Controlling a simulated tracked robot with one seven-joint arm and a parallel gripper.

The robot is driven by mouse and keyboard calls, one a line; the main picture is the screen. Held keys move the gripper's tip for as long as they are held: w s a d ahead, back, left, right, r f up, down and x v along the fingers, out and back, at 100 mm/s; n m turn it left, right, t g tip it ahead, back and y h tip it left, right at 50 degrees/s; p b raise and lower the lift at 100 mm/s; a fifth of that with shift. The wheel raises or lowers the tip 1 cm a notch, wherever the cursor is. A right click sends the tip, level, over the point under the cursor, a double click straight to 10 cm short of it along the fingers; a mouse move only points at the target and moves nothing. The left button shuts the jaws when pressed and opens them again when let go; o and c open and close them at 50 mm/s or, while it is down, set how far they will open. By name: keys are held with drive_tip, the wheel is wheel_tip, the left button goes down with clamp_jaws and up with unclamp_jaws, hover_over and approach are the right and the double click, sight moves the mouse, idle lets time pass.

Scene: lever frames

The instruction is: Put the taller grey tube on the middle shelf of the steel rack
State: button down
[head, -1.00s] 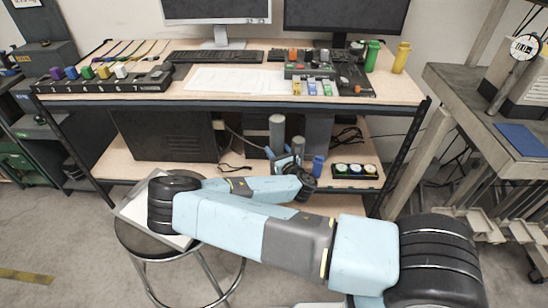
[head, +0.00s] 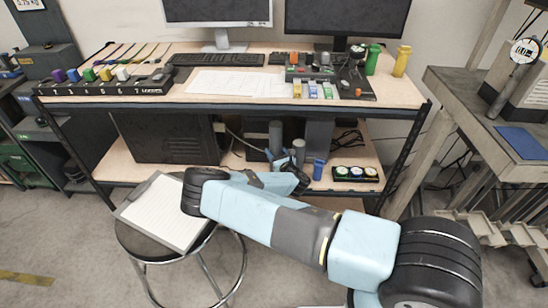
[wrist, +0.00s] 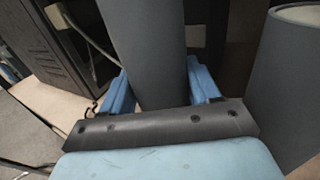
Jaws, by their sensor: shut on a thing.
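The taller grey tube (head: 275,136) stands upright on the lower shelf of the workbench (head: 120,168). My gripper (head: 280,160) is shut on it, low on its side. In the wrist view the tube (wrist: 148,45) rises between the two blue fingers (wrist: 160,90), and its top is out of frame. The shorter grey tube (head: 299,148) stands close on the right and also shows in the wrist view (wrist: 288,85), apart from the fingers. I cannot tell whether the held tube touches the shelf.
A blue tube-like item (head: 318,169) and a black tray with round dials (head: 356,173) lie right of the tubes. A black computer case (head: 165,137) stands left. The bench top (head: 150,100) hangs above. A stool with a clipboard (head: 165,210) is in front, near my arm.

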drive_tip(key=shift+f, duration=1.35)
drive_tip(key=shift+c, duration=1.2)
unclamp_jaws()
drive_tip(key=shift+f, duration=0.1)
drive_tip(key=v, duration=1.2)
